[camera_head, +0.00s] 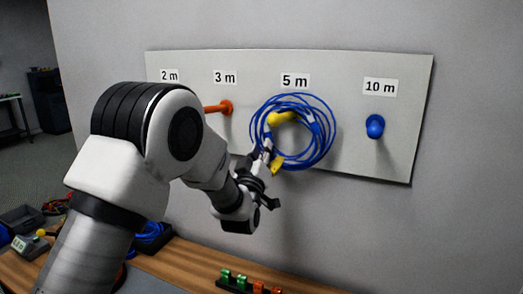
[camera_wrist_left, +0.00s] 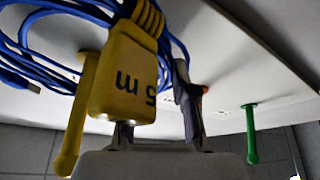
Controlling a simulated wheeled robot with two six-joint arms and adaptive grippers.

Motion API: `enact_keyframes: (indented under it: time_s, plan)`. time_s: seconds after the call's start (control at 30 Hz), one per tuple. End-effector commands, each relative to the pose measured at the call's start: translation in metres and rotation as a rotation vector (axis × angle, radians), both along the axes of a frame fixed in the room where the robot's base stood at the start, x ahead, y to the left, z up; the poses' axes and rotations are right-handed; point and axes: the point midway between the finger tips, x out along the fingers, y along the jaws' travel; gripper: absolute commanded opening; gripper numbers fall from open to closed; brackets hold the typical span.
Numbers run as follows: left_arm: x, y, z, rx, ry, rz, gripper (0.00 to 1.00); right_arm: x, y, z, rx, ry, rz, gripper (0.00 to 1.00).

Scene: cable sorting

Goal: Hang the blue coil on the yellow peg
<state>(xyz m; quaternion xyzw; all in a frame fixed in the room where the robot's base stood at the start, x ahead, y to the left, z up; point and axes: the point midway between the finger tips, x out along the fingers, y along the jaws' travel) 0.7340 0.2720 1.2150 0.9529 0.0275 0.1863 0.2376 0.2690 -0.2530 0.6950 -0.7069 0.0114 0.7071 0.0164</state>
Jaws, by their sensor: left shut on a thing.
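The blue coil (camera_head: 323,150) is in front of the white board under the "5 m" label, and its strands also show in the left wrist view (camera_wrist_left: 40,58). The yellow peg (camera_head: 281,118) shows inside the coil's outline; in the left wrist view the yellow peg (camera_wrist_left: 74,125) extends out past the strands. Whether the coil rests on it I cannot tell. A yellow "5 m" tag (camera_wrist_left: 124,78) is on the coil, close to the fingers. My left gripper (camera_head: 266,166) is shut on the blue coil at its lower left edge. My right gripper is not in view.
The white board (camera_head: 350,155) also carries an orange peg (camera_head: 224,107) to the left and a blue peg (camera_head: 375,126) to the right. A green peg (camera_wrist_left: 251,135) shows in the wrist view. Below, the wooden table (camera_head: 180,262) holds bins and connectors.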

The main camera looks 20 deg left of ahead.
Motion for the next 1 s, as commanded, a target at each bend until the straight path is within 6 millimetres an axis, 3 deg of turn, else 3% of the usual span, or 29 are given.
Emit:
enact_keyframes:
  time_s: [0.2,0.23,0.3,0.7,0.87,1.0]
  plan:
    - [0.0,0.0,0.001,0.0,-0.001,0.0,0.0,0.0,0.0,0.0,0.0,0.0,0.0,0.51]
    - [0.0,0.0,0.001,0.0,-0.001,0.0,0.29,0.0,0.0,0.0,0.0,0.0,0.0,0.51]
    - [0.0,0.0,0.001,0.0,-0.001,0.0,0.54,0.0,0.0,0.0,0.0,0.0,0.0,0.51]
    - [-0.006,-0.001,-0.003,0.0,0.003,-0.001,0.55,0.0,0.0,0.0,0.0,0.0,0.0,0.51]
    - [-0.034,-0.005,-0.014,0.0,0.005,0.0,0.55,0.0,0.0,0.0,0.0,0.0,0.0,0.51]
    - [-0.069,-0.011,-0.026,0.002,0.005,-0.001,0.55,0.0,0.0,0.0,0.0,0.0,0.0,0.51]
